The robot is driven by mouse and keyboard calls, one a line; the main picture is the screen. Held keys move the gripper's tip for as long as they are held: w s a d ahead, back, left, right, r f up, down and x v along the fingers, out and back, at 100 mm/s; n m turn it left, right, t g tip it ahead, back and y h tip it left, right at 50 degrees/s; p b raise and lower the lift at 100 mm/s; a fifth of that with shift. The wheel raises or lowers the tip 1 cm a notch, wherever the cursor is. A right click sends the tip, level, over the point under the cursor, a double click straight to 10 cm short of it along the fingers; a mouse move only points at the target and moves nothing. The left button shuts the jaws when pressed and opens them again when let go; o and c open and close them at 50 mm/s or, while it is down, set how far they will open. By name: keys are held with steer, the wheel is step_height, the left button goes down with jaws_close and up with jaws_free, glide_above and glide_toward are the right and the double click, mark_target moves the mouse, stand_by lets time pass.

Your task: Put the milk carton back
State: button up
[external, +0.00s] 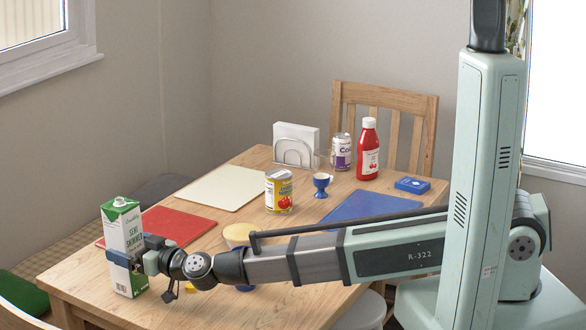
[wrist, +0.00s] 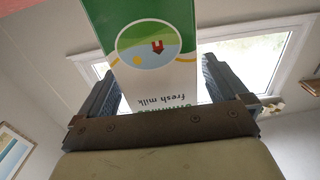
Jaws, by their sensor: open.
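The milk carton (external: 122,227) is green and white with a white cap. It stands upright at the table's near left corner and appears to rest on the tabletop. My gripper (external: 137,258) is low around the carton, with its fingers on either side. In the wrist view, the carton (wrist: 152,50) rises between the two fingers of my gripper (wrist: 160,88), and a gap shows beside the right finger. The jaws are open. My gripper hides part of the carton's lower side.
On the table (external: 75,277) lie a red mat (external: 170,225), a cream mat (external: 222,187) and a blue mat (external: 370,207). A tomato can (external: 279,195), egg cup (external: 321,187), ketchup bottle (external: 367,155), purple-white can (external: 341,155) and napkin holder (external: 296,145) stand farther back.

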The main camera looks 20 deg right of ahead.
steer(key=v, duration=1.2)
